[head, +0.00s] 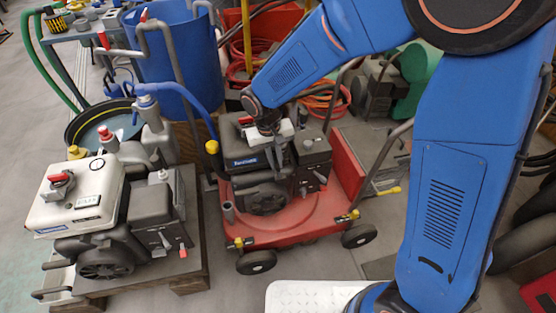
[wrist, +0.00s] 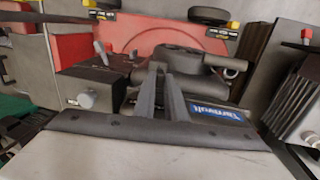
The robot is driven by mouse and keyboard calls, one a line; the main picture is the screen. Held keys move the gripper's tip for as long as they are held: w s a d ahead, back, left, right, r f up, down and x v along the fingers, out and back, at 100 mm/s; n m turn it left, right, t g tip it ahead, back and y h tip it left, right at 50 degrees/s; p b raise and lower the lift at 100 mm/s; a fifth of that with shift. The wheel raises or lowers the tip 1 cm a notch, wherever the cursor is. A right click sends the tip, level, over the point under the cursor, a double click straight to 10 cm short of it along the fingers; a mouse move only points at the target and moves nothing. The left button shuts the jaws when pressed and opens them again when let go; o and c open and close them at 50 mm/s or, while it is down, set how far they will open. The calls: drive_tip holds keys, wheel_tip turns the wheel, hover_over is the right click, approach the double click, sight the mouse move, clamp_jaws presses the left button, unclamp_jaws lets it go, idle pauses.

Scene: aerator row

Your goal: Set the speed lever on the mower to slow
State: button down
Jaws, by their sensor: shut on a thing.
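The red mower (head: 290,217) stands mid-picture with a black engine (head: 262,188) on its deck. My gripper (head: 274,172) reaches down over the engine. In the wrist view its fingers (wrist: 164,73) are beside the box, apart from the red-tipped lever. What they grip is hidden between the tips.
A similar engine with a white cover (head: 78,197) stands on a wooden pallet at the left. A blue barrel (head: 178,62) and red hoses (head: 240,70) are behind the mower. Dark handlebar tubes (head: 378,160) rise at its right. Grey floor (head: 315,262) lies in front.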

drive_tip(key=shift+s+a+f, duration=0.2)
drive_tip(key=shift+a, duration=0.3)
drive_tip(key=shift+s+a+f, duration=0.15)
drive_tip(key=shift+a, duration=0.35)
drive_tip(key=shift+w+d, duration=0.1)
drive_tip(key=shift+w, duration=0.05)
drive_tip(key=c, duration=1.9)
unclamp_jaws()
drive_tip(key=shift+f, duration=0.1)
drive_tip(key=shift+o, duration=0.5)
drive_tip(key=shift+a, duration=0.2)
drive_tip(key=shift+s+a, duration=0.2)
drive_tip(key=shift+s, duration=0.1)
drive_tip(key=shift+w+d, duration=0.1)
